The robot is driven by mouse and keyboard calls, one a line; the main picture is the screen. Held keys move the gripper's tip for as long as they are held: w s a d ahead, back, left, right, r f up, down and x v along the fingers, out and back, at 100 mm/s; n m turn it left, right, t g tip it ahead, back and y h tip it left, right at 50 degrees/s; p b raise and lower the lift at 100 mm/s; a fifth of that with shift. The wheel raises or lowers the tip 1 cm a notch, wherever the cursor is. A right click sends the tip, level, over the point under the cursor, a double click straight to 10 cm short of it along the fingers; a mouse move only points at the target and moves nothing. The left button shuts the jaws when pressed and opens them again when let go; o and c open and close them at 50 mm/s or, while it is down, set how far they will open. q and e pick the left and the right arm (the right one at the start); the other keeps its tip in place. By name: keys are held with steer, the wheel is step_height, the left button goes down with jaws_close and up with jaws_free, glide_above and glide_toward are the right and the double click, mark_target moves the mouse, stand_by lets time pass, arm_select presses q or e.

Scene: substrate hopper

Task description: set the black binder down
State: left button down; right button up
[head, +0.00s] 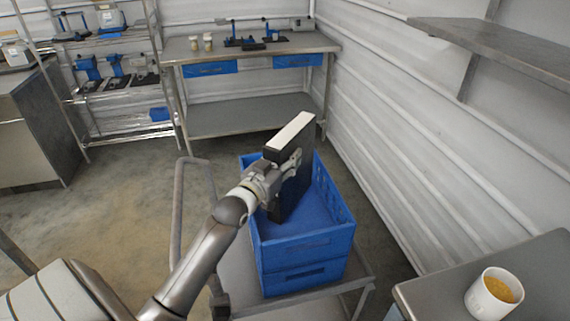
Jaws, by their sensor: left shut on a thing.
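The black binder (292,193), with a white edge along its top, stands upright and slightly tilted over the blue crate (304,250). My left gripper (289,165) is shut on the binder from the left side. The binder's lower end is within the crate's outline; I cannot tell whether it touches the crate floor. My gripper and arm hide part of the binder and the crate's near left rim. My right gripper is not in view.
The crate sits on a metal cart (240,272) with a tubular handle. A counter (545,270) at the lower right holds a white cup (490,296) of yellow-orange material. A workbench (255,50) stands behind. A ribbed white wall (400,150) runs along the right.

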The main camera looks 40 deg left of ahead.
arm_select(q)
step_height(320, 180, down, 2)
steer(key=shift+f, duration=0.1)
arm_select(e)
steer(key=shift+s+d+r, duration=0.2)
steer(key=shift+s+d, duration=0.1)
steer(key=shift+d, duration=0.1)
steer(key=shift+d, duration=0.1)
